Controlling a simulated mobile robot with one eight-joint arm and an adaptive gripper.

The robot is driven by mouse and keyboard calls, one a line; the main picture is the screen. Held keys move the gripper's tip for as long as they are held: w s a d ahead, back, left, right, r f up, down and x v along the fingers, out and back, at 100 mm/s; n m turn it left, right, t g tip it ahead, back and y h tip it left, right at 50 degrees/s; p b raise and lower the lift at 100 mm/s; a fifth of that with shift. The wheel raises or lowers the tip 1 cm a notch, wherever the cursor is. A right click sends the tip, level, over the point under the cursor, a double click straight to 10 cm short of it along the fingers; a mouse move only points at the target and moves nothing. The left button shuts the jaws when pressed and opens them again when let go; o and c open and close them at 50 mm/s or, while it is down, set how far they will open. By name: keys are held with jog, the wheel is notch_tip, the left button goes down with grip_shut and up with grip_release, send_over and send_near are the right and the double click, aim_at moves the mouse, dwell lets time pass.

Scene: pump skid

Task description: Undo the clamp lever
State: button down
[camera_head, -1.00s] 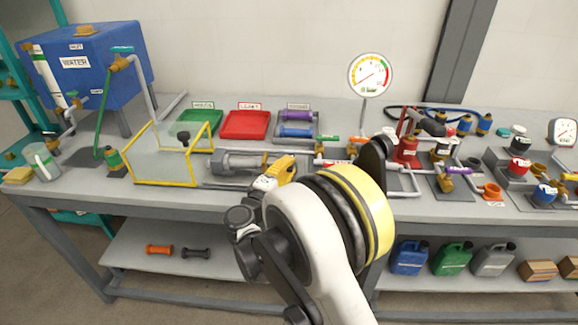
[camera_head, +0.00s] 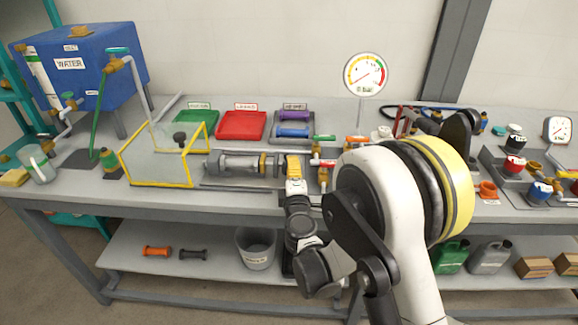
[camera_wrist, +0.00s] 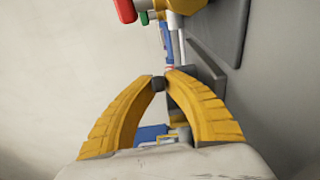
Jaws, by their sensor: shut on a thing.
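My gripper (camera_head: 293,162) has yellow fingers and stands at the right end of the grey cylindrical housing (camera_head: 235,164), beside its brass-coloured end fitting (camera_head: 267,164). In the wrist view the fingers of my gripper (camera_wrist: 160,82) converge and close on a small dark end piece (camera_wrist: 158,84), which looks like the tip of the clamp lever. The rest of the lever is hidden by my gripper in the head view, so its angle cannot be told.
A clear guard with a yellow frame (camera_head: 158,184) stands left of the housing. Green (camera_head: 195,123) and red (camera_head: 243,125) trays lie behind it. Valves with red and orange handles (camera_head: 322,162) are close on the right. A grey bucket (camera_head: 256,248) is on the lower shelf.

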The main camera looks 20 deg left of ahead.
jog(key=n+g+y, duration=0.1)
jog(key=n+y, duration=0.1)
jog(key=y, duration=0.1)
jog(key=w+d+n+g+y, duration=0.1)
jog(key=shift+g+y, duration=0.3)
jog(key=shift+w+d+n+g+y, duration=0.1)
jog(key=shift+w+n+g+y, duration=0.1)
jog(key=shift+n+g+y, duration=0.5)
jog(key=shift+w+d+n+g+y, duration=0.1)
jog(key=shift+w+n+g+y, duration=0.05)
jog(key=shift+n+g+y, duration=0.5)
jog(key=shift+a+n+g+y, duration=0.1)
jog(key=shift+n+g+y, duration=0.15)
jog(key=c, duration=1.7)
grip_release()
jog(key=v, duration=0.7)
jog(key=shift+s, duration=0.2)
